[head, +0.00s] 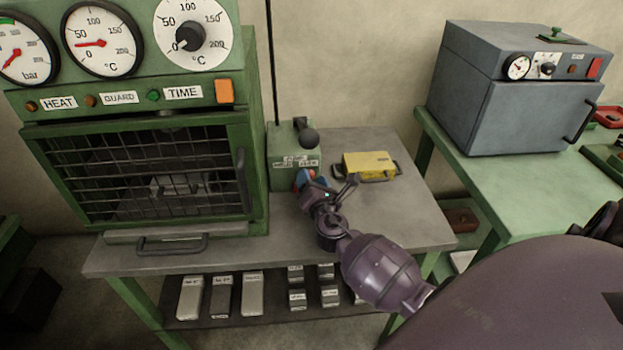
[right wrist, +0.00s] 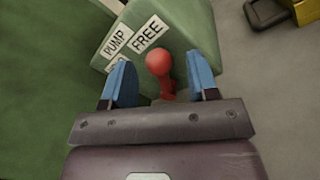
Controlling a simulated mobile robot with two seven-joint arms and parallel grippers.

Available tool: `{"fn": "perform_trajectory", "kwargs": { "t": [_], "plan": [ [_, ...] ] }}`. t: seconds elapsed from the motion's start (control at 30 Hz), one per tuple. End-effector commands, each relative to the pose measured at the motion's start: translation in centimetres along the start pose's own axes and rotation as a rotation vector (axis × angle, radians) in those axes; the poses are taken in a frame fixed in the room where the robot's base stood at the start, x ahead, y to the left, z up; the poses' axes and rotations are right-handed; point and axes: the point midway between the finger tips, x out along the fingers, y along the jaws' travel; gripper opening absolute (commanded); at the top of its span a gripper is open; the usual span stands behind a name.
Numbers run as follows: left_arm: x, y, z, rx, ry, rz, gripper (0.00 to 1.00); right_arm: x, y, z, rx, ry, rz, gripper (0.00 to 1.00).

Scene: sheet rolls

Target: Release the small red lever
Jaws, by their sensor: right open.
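The small red lever (right wrist: 159,66) shows in the right wrist view, with a round red knob on a short stem. It stands at the front of the green pump box (right wrist: 187,25), below the labels "PUMP" and "FREE". My right gripper (right wrist: 161,82) is open, with its blue fingers on either side of the lever and a gap to each. In the head view my right gripper (head: 311,181) is at the front of the green pump box (head: 284,176) and hides the lever. My left gripper is not in view.
A green press (head: 250,150) with gauges and a wire guard stands left of the pump box. A yellow case (head: 369,165) lies to the right on the grey bench (head: 410,210). A black-knobbed lever (head: 308,137) rises from the box. A grey oven (head: 520,105) stands farther right.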

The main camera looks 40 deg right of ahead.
Motion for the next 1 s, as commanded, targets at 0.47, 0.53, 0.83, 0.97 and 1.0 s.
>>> {"fn": "perform_trajectory", "kwargs": {
  "t": [0.47,0.53,0.83,0.97,1.0],
  "plan": [
    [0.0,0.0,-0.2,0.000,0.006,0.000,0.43,-8.1,-0.1,-0.1,0.001,0.002,-0.002,0.54],
    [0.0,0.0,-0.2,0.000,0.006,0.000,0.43,-8.9,-0.1,-0.1,0.001,0.002,-0.002,0.54],
    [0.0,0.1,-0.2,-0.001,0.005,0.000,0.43,-10.0,0.0,0.0,0.001,0.000,-0.001,0.54],
    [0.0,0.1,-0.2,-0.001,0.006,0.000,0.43,-9.9,0.0,0.0,0.001,0.000,-0.001,0.54],
    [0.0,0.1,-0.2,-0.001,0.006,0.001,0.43,-9.9,0.0,0.0,0.001,0.000,-0.001,0.54]
  ]
}}
